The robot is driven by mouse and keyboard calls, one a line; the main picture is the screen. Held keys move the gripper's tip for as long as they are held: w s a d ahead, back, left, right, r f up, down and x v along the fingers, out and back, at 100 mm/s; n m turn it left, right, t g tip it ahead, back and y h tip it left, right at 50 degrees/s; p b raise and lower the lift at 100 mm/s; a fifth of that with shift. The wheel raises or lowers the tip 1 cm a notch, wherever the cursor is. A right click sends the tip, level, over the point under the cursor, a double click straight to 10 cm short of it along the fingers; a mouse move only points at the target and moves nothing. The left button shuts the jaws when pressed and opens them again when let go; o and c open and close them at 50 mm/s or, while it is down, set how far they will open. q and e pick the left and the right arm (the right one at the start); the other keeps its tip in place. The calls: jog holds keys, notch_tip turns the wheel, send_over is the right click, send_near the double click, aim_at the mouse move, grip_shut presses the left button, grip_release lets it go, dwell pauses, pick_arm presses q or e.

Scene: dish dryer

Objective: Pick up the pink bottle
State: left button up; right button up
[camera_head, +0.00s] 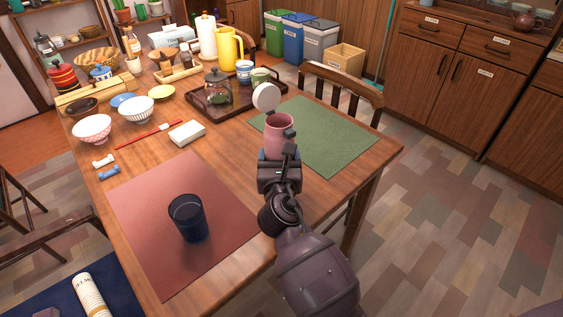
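The pink bottle (279,134) is at the left edge of the green placemat (331,137). It looks upright, and its round white lid (266,97) stands open at the top. My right gripper (279,155) is right at the near side of the bottle and hides its lower part. The fingers are mostly hidden by the wrist and the bottle, so I cannot tell whether they grip it or whether its base touches the mat. My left gripper is not in view.
A dark blue cup (188,218) stands on the red placemat (150,255). A dark tray (203,116) with a glass jar and mugs lies behind the bottle. Bowls, a yellow jug (229,50) and a white packet (187,132) are farther left. A wooden chair (342,84) borders the far right.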

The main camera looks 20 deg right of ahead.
aim_at(279, 93)
notch_tip(279, 93, up, 10)
jog(key=p, duration=0.4)
jog(key=shift+f, duration=0.1)
jog(key=shift+r+p, duration=1)
jog(key=shift+r, duration=1.4)
jog(key=shift+r+p, duration=0.5)
jog(key=shift+r, duration=0.1)
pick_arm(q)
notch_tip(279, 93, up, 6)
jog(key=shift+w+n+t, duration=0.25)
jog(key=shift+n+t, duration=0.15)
pick_arm(e)
jog(key=shift+r, duration=0.3)
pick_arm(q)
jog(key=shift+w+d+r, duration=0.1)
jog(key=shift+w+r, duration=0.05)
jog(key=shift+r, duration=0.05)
